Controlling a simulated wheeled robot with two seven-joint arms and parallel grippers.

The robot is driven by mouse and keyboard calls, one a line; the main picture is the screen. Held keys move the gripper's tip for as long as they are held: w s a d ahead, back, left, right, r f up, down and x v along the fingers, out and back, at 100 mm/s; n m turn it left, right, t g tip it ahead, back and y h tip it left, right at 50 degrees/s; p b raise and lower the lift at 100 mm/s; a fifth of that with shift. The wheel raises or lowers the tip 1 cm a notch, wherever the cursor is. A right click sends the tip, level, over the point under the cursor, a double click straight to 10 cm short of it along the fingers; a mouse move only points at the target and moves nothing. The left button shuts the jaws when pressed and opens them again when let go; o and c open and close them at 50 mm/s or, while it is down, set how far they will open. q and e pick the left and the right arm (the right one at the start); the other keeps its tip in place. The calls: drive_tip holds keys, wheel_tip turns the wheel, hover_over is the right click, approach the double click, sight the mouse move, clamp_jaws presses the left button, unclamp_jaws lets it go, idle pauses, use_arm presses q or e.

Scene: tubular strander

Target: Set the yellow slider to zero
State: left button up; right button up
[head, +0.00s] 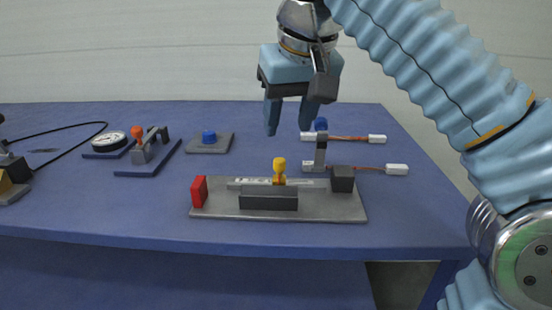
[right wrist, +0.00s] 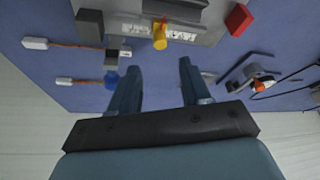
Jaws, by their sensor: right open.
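The yellow slider (head: 279,170) stands upright on a grey base plate (head: 220,208), near the middle of a marked scale strip (head: 308,183). A red block (head: 199,191) is at the left end of the plate and a dark block (head: 342,179) at the right end. My right gripper (head: 288,130) is open and empty above and behind the slider, fingers pointing down. In the right wrist view the slider (right wrist: 160,38) lies beyond the open fingers, apart from them. My left gripper is not in view.
A blue knob (head: 209,137) on a plate, a red-knobbed lever (head: 138,134) and a gauge (head: 109,141) stand to the left. A grey post (head: 320,152) and white-ended cables (head: 396,169) are behind the plate. The blue table's front is clear.

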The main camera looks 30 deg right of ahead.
sight(280, 160)
drive_tip(key=b+x, duration=0.2)
drive_tip(key=x, duration=0.8)
drive_tip(key=shift+a+f, duration=0.1)
clamp_jaws()
